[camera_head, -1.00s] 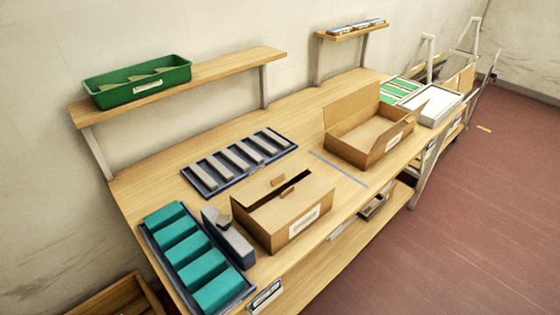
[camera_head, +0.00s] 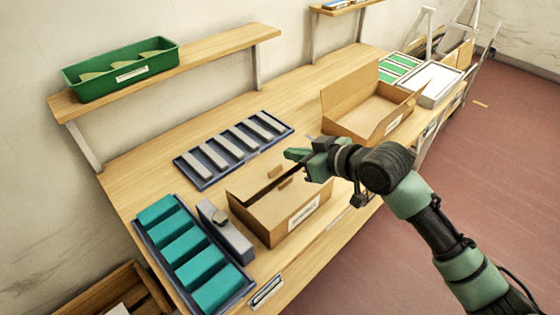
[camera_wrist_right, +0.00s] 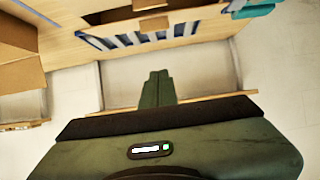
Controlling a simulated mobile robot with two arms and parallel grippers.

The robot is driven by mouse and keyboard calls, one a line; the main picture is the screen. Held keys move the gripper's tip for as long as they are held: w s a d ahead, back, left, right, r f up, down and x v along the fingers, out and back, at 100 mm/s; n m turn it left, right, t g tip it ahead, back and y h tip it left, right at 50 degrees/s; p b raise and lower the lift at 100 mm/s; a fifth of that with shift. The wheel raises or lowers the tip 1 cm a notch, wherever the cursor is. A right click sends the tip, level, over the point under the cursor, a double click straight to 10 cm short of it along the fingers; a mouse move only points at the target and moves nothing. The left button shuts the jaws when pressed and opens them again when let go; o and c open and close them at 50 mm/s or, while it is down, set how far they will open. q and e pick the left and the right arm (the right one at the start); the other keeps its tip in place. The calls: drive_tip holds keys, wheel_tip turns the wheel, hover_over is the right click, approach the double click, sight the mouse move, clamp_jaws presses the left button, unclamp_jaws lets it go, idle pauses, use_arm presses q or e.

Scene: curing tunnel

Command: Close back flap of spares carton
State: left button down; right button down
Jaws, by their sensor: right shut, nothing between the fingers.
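Two brown cartons stand on the bench. The near carton (camera_head: 268,222) has its top flaps folded mostly inward, with a dark gap between them and small tabs on the flap edges. The far carton (camera_head: 360,125) is open, with its back flap (camera_head: 350,92) standing up and another flap sticking up at its right end. I cannot read which label says spares. My right gripper (camera_head: 292,154) is shut and empty, above and behind the near carton's back right edge. In the right wrist view, its shut green fingers (camera_wrist_right: 157,78) touch nothing visible. My left gripper is not in view.
A tray of grey bars (camera_head: 190,177) lies behind the near carton. A tray of teal blocks (camera_head: 250,284) and a grey block (camera_head: 225,235) stand to its left. A green bin (camera_head: 120,72) sits on the shelf above. Bare bench lies between the cartons.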

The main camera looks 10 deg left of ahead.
drive_tip(key=p, duration=0.2)
hover_over(279, 175)
drive_tip(key=f, duration=0.2)
drive_tip(key=a+f, duration=0.1)
drive_tip(key=shift+w+f, duration=0.2)
drive_tip(key=shift+w, duration=0.1)
drive_tip(key=f, duration=0.1)
drive_tip(key=d+f, duration=0.1)
drive_tip(key=shift+s+f+p, duration=0.3)
drive_tip(key=shift+s+d+f, duration=0.1)
drive_tip(key=shift+d+f, duration=0.05)
drive_tip(key=shift+f, duration=0.45)
